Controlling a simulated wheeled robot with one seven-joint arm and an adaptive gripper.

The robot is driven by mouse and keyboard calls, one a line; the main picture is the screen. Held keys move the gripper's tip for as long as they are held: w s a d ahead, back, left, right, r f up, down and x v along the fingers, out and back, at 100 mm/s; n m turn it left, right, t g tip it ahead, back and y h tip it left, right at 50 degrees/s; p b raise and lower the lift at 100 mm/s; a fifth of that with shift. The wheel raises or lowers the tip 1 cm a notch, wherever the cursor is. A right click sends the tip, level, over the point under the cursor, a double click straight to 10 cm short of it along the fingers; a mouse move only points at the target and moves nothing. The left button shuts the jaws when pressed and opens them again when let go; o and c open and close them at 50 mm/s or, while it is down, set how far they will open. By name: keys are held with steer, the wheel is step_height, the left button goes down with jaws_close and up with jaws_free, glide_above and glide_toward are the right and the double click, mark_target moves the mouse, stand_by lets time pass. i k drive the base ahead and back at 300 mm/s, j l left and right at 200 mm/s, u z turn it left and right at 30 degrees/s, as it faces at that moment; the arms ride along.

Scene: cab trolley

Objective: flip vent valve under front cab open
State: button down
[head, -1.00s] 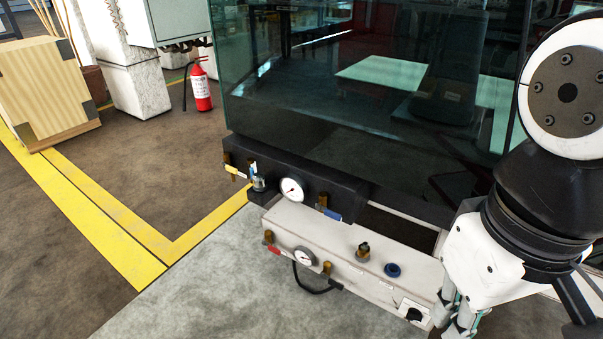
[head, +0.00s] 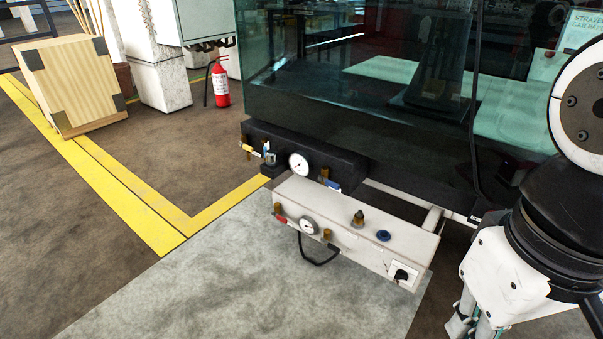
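The front cab (head: 350,100) is a dark glazed box in the middle and right of the head view. Under its front edge sits a black block (head: 340,165) with a white gauge (head: 299,164), a yellow-tagged valve (head: 251,149) and a blue-handled valve (head: 331,183). A beige box (head: 345,235) below it carries a second gauge, a red-handled valve (head: 282,218), a blue knob and a black switch. I cannot tell from labels which one is the vent valve. My gripper (head: 462,330) is at the lower right, apart from the valves, its tips partly cut off by the frame.
A red fire extinguisher (head: 220,86) stands behind to the left, beside a white pillar (head: 163,75). A wooden crate (head: 70,83) stands at the far left. A black hose loop (head: 319,255) hangs below the beige box. The grey floor (head: 240,280) in front is clear.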

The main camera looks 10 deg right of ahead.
mark_target(330, 246)
steer(key=i+l+u, duration=0.15)
steer(key=l, duration=0.2)
steer(key=i+l+u, duration=0.2)
steer(key=l, duration=0.2)
steer(key=i+l+u, duration=0.15)
steer(key=l, duration=0.25)
